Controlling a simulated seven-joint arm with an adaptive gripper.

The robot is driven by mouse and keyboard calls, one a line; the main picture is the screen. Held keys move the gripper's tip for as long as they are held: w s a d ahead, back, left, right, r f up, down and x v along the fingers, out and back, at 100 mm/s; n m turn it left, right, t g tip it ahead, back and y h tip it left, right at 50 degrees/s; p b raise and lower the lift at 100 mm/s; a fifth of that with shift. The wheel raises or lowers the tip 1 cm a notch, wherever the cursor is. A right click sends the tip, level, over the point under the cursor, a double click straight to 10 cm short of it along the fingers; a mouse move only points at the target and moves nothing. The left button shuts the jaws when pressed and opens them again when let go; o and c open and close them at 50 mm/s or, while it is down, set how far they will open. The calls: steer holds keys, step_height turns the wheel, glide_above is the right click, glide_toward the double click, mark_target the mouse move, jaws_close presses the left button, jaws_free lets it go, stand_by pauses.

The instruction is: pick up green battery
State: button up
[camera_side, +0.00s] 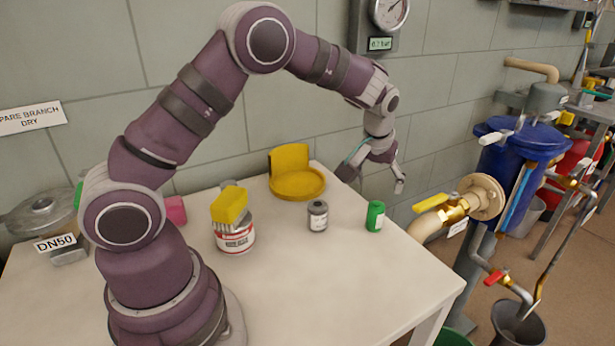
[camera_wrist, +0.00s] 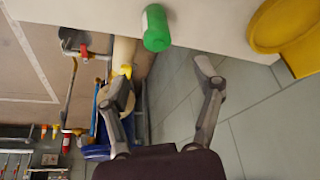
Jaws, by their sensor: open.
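The green battery (camera_side: 375,216) is a small green cylinder standing upright near the right edge of the white table. It also shows in the wrist view as a green cylinder (camera_wrist: 156,28) at the top middle, by the table edge. My gripper (camera_side: 374,183) is open and empty, in the air beyond the table's back right edge, above and apart from the battery. In the wrist view the two fingers (camera_wrist: 163,72) are spread wide, with the battery above the gap between them in the picture.
On the white table (camera_side: 300,275) stand a grey cylinder (camera_side: 317,215) left of the battery, a yellow dish-like part (camera_side: 297,184) at the back, and a tin (camera_side: 234,237) with a yellow block (camera_side: 229,204) on top. A pipe with a yellow-handled valve (camera_side: 430,202) is close right of the table.

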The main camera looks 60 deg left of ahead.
mark_target(377, 205)
steer(key=x, duration=0.7)
steer(key=shift+s+d+f, duration=0.2)
steer(key=shift+s+f, duration=0.05)
steer(key=shift+f, duration=0.35)
jaws_close()
